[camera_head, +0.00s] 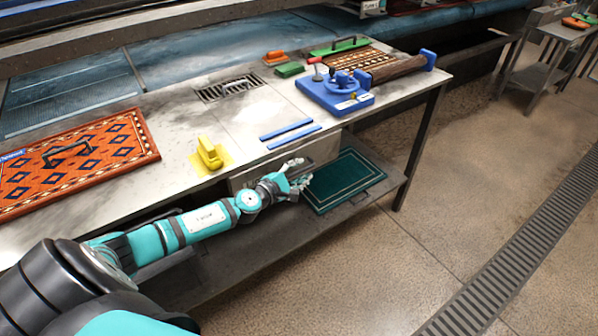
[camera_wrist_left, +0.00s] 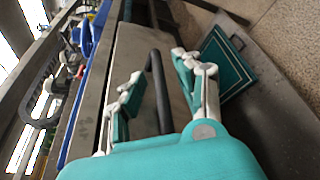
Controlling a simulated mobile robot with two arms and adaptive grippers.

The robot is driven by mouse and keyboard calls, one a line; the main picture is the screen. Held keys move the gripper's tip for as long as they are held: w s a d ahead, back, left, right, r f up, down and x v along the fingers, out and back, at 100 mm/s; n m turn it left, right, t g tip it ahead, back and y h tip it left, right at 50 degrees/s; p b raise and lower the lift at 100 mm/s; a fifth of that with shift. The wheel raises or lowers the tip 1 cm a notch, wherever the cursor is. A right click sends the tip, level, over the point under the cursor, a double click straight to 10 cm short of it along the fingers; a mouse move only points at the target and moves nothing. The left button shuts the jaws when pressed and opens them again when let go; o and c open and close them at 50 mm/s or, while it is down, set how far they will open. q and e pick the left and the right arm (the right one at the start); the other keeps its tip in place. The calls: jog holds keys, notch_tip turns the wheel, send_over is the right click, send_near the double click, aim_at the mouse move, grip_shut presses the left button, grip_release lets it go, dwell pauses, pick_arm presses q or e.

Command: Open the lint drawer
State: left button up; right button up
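The lint drawer (camera_head: 322,151) is a grey metal box front under the worktable's front edge, partly hidden by my left arm in the head view. In the left wrist view the drawer front (camera_wrist_left: 132,45) fills the middle, with a dark bar handle (camera_wrist_left: 157,66) on it. My left gripper (camera_head: 300,173) is at the drawer front. In the left wrist view the open fingers of the gripper (camera_wrist_left: 158,74) stand on either side of the handle, with gaps visible. I cannot tell how deep the handle sits between them. My right gripper is not in view.
The worktable (camera_head: 195,122) carries an orange patterned rug (camera_head: 110,135), a yellow tool (camera_head: 209,155), blue strips (camera_head: 287,129) and a blue device (camera_head: 335,96). A green mat (camera_head: 343,183) lies on the lower shelf (camera_head: 384,190), right of the drawer. The floor (camera_head: 440,190) in front is clear.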

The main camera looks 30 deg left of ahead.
pick_arm(q)
grip_shut()
dwell(0.4)
jog(key=s+d+p, duration=0.3)
jog(key=d+p, duration=0.1)
jog(key=d, duration=0.4)
jog(key=s+d+p, duration=0.4)
jog(key=d, duration=0.5)
jog(key=shift+p, duration=0.4)
jog(key=shift+s+d, duration=0.1)
grip_release()
